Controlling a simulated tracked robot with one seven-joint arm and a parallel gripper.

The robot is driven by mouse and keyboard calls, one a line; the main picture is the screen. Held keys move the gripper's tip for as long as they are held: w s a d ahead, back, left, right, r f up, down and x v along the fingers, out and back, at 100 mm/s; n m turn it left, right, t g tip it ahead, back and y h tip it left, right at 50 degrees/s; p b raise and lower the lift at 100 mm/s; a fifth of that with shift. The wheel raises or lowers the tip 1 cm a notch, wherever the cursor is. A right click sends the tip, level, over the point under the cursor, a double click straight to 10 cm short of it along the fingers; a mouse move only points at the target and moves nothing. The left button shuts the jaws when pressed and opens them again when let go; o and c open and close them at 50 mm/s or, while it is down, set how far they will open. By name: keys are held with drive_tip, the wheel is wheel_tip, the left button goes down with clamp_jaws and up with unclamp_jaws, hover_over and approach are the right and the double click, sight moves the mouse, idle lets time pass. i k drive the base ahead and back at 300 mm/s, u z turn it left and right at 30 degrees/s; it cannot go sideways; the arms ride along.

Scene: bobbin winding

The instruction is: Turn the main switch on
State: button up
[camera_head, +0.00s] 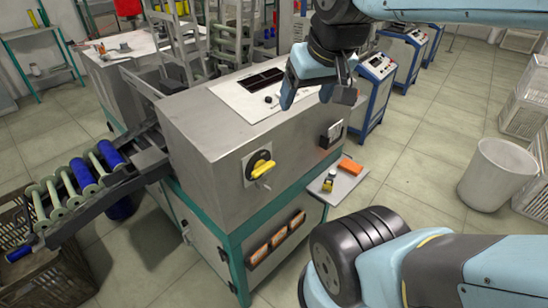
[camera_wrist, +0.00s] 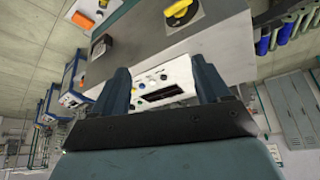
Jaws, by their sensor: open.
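The main switch (camera_head: 260,167) is a yellow rotary handle on a dark round plate, on the front face of the grey machine cabinet (camera_head: 200,150). Its handle lies tilted, nearly sideways in the head view. It also shows in the wrist view (camera_wrist: 182,12) at the top edge, partly cut off. My gripper (camera_head: 308,98) is open and empty. It hangs above the machine's top, behind and to the right of the switch, apart from it. In the wrist view my fingers (camera_wrist: 163,82) frame the white control panel (camera_wrist: 178,73).
A small shelf (camera_head: 340,185) with an orange item (camera_head: 351,166) juts out right of the switch. A rack of blue and pale bobbins (camera_head: 80,180) stands at the left. A white bin (camera_head: 495,175) stands on the floor at right. The space before the switch looks free.

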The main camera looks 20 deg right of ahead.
sight(261, 167)
drive_tip(key=u, duration=0.6)
drive_tip(key=i, duration=0.15)
drive_tip(key=z, duration=3.2)
drive_tip(key=i, duration=0.1)
drive_tip(key=z, duration=0.9)
drive_tip(key=k, duration=1.95)
drive_tip(key=u, duration=0.45)
